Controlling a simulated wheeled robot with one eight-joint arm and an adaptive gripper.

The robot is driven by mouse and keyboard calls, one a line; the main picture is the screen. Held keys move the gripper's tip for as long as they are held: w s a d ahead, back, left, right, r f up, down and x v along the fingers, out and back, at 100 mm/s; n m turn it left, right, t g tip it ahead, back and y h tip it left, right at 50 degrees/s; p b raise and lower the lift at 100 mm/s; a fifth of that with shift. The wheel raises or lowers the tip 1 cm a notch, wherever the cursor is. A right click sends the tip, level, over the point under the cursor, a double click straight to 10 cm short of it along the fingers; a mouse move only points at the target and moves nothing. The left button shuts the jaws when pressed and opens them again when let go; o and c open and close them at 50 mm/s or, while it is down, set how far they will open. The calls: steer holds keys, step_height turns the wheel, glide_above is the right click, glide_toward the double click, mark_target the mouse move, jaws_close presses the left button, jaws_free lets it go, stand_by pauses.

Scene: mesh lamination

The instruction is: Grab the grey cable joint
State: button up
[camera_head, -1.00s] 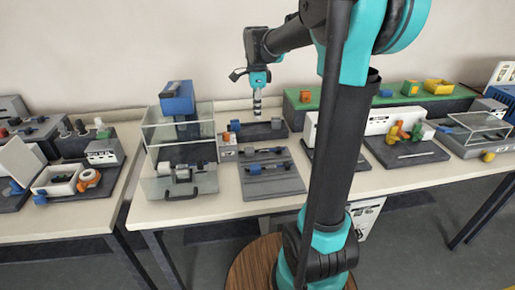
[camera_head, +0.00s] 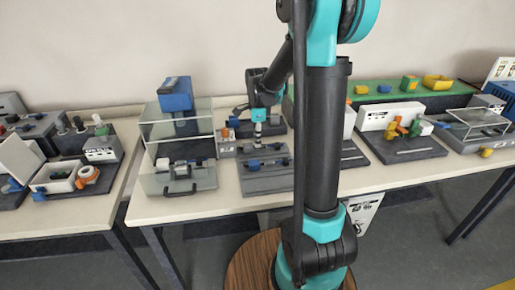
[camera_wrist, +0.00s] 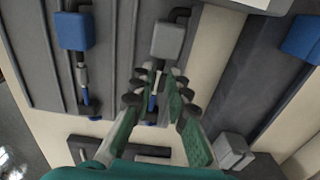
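A grey block, which looks like the grey cable joint (camera_wrist: 168,40), lies on a dark grey board (camera_wrist: 115,60) in the wrist view. Dark cable pieces stick out of it, and a blue piece (camera_wrist: 152,102) lies in line below it. My gripper (camera_wrist: 164,72) points toward the grey block with its green-padded fingers apart, and nothing shows held between them. The fingertips are just short of the block in the picture; whether they touch it I cannot tell. In the head view my gripper (camera_head: 258,125) is low over the small boards on the table.
A blue cable joint (camera_wrist: 74,30) with its cable lies left of the grey one. Another blue block (camera_wrist: 303,38) is at the upper right. In the head view a clear-walled case (camera_head: 178,135) stands left of my gripper, and white boxes (camera_head: 390,117) stand to the right.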

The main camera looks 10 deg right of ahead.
steer(key=shift+f, duration=1.15)
jaws_close()
steer(key=shift+r, duration=0.2)
